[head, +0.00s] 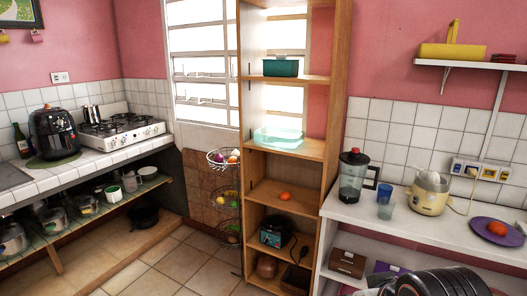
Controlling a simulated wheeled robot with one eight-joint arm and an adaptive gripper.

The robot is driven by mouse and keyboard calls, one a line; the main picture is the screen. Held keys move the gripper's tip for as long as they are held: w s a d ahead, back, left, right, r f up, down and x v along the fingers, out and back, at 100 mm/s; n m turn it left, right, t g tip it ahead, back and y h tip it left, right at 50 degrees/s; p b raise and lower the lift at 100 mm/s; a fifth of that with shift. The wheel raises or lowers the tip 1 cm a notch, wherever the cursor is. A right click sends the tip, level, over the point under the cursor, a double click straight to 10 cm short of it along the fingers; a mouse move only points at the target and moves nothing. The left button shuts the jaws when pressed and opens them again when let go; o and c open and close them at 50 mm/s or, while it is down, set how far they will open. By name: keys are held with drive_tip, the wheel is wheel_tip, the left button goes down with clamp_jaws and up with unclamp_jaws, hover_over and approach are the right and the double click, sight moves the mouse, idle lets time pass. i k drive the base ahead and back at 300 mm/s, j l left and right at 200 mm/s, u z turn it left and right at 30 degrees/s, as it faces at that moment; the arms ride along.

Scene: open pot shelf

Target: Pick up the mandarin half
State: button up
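Two small orange pieces show in the head view, and I cannot tell for sure which is the mandarin half. One orange piece (285,196) lies alone on a middle board of the open wooden shelf. The other, a larger orange-red rounded piece (497,228), lies on a purple plate (478,226) on the white counter at the right. Black ribbed parts of my arm show at the bottom right edge. My gripper's fingers do not show.
The shelf (244,120) also holds a green pot (281,67), a pale teal bin (277,138) and a dark appliance (273,232). A blender (353,178), a blue cup (385,192) and a juicer (430,192) stand on the right counter. Tiled floor (190,262) is clear left of the shelf.

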sight(496, 228)
drive_tip(key=z, duration=1.55)
drive_tip(key=i+l+u, duration=0.1)
drive_tip(key=i+l, duration=0.7)
drive_tip(key=i, duration=0.2)
drive_tip(key=i+l+u, duration=0.1)
drive_tip(key=i+l, duration=0.8)
drive_tip(key=i+l+u, duration=0.15)
drive_tip(key=l+u, duration=0.15)
drive_tip(key=l, duration=0.15)
drive_tip(key=j+z, duration=0.45)
